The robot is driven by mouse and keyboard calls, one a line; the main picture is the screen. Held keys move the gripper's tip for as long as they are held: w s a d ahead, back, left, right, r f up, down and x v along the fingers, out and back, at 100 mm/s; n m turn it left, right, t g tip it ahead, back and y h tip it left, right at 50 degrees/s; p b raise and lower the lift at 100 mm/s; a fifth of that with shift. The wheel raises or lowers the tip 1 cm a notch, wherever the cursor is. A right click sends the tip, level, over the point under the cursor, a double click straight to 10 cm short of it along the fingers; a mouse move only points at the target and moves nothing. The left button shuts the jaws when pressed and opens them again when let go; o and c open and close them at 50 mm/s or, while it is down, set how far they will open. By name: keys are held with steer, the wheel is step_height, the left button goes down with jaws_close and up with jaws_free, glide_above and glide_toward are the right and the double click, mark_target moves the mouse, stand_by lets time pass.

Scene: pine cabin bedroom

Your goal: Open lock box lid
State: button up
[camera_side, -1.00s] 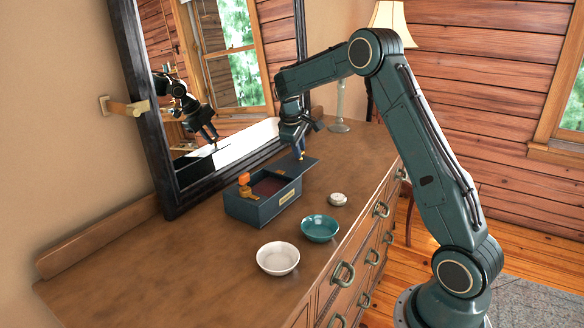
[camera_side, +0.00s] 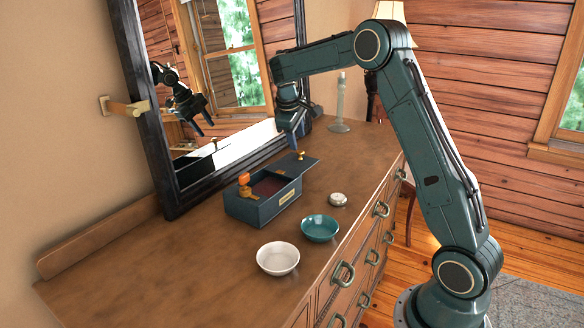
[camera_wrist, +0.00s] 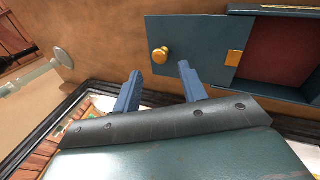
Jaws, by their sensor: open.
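The dark blue lock box (camera_side: 258,210) stands on the dresser in front of the mirror, with its reddish inside (camera_wrist: 290,50) showing. Its flat blue lid (camera_side: 294,166) sticks out past the box's far right end, leaving much of the top uncovered; in the wrist view the lid (camera_wrist: 205,35) lies beside the opening. A brass knob (camera_side: 301,155) stands on the lid and also shows in the wrist view (camera_wrist: 159,55). An orange and brass piece (camera_side: 244,184) is at the box's left end. My gripper (camera_side: 296,145) is open and empty, above the knob and apart from it.
A teal bowl (camera_side: 319,229), a white bowl (camera_side: 278,259) and a small round pale item (camera_side: 338,199) stand in front of the box. The black-framed mirror (camera_side: 225,85) is close behind. A pale lamp stand (camera_side: 340,105) is at the far end. The left dresser top is clear.

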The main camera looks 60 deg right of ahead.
steer(key=v, duration=0.9)
steer(key=shift+r, duration=0.1)
steer(key=s+a+r+t+y, duration=0.1)
steer(key=s+a+r+t, duration=0.3)
steer(key=s+a, duration=0.8)
steer(key=s+a+f+y, duration=0.1)
steer(key=s+a+f, duration=0.2)
steer(key=s+a, duration=0.3)
steer(key=s+a+f+m+t+y, duration=0.1)
steer(key=s+a+f+y, duration=0.1)
steer(key=s+a, duration=0.4)
steer(key=s+f, duration=0.1)
steer(key=s, duration=0.4)
steer(key=shift+f+y, duration=0.3)
steer(key=shift+f, duration=0.05)
